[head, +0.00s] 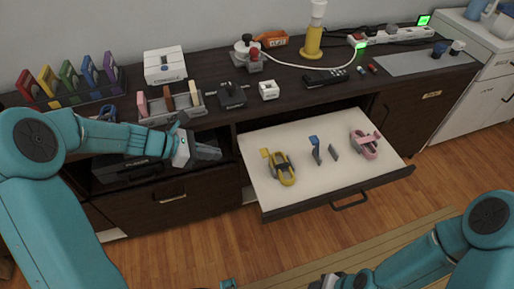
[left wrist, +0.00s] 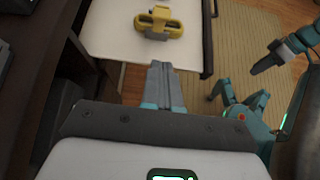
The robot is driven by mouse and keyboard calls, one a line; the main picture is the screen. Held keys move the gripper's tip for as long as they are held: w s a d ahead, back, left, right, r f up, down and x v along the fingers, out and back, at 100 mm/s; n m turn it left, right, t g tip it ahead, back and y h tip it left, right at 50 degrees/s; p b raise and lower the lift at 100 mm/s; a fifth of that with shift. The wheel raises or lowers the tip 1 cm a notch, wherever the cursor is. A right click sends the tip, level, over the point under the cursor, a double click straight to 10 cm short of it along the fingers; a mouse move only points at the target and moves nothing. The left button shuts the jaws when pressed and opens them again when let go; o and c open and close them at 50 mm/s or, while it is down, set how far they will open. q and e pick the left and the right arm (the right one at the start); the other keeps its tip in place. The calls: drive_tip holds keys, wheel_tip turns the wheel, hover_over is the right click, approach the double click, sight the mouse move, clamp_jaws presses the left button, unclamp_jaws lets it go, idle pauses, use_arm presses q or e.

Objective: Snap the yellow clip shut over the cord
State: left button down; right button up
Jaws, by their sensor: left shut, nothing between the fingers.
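In the head view the yellow clip (head: 264,153) shows as a small raised yellow tab beside a yellow looped cord (head: 284,177) with a dark band across it. They lie at the left of an open white drawer (head: 300,192). The wrist view shows the yellow loop (left wrist: 173,28) too, with a grey part across its middle. Whether the clip is fully open is too small to tell. My left gripper (head: 213,152) is shut and empty, left of the drawer and apart from the clip; its fingers show in the wrist view (left wrist: 160,72). My right gripper (head: 325,282) is partly cut off at the bottom.
A blue clip (head: 315,143) stands in the drawer's middle and a pink loop (head: 362,147) lies at its right. The cabinet top (head: 210,92) behind carries racks, boxes, a remote (head: 326,77) and a power strip (head: 395,35).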

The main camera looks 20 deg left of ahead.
use_arm(q)
drive_tip(key=w+r+b+x, duration=0.1)
drive_tip(key=b+x, duration=0.1)
drive_tip(key=x, duration=1)
drive_tip(key=shift+d+r, duration=0.35)
drive_tip(key=shift+d, duration=0.05)
drive_tip(key=shift+r, duration=0.1)
